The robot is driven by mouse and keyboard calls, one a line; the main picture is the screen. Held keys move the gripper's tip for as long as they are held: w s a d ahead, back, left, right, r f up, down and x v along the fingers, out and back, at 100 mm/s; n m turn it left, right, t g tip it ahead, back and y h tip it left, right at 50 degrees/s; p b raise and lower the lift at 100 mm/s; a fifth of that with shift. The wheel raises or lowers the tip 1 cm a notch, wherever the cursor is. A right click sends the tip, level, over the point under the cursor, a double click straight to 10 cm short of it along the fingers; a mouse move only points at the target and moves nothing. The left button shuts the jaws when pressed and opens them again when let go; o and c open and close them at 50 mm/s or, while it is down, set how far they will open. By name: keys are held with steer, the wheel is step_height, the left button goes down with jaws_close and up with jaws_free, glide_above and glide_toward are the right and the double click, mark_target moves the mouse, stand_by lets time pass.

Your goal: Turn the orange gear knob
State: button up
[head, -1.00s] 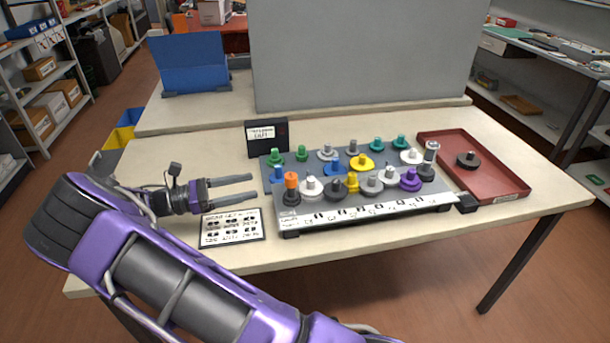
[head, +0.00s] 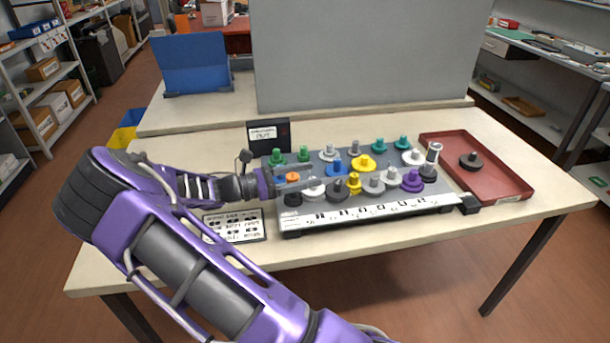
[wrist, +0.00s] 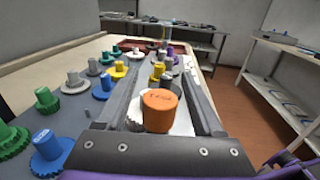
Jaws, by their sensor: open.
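The orange gear knob (head: 292,177) stands at the left front corner of the grey gear board (head: 400,206), on a dark gear base. In the wrist view the orange knob (wrist: 160,110) is close in front of the palm, between the two long fingers. My gripper (head: 311,177) is open, reaching in level from the left with one finger on each side of the knob. In the wrist view gaps show between the knob and both fingers. The lower finger and the knob's neighbours hide part of its base.
A white gear (head: 314,187) and other coloured gears stand close right of the knob, some beyond the fingertips. A small dark display box (head: 268,134) stands behind. A printed card (head: 235,226) lies in front, and a red tray (head: 510,187) holds a dark gear at right.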

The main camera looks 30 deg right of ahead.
jaws_close()
steer(key=shift+r+n+t+p, duration=0.15)
steer(key=shift+n+t+p, duration=0.15)
steer(key=shift+t+p, duration=0.15)
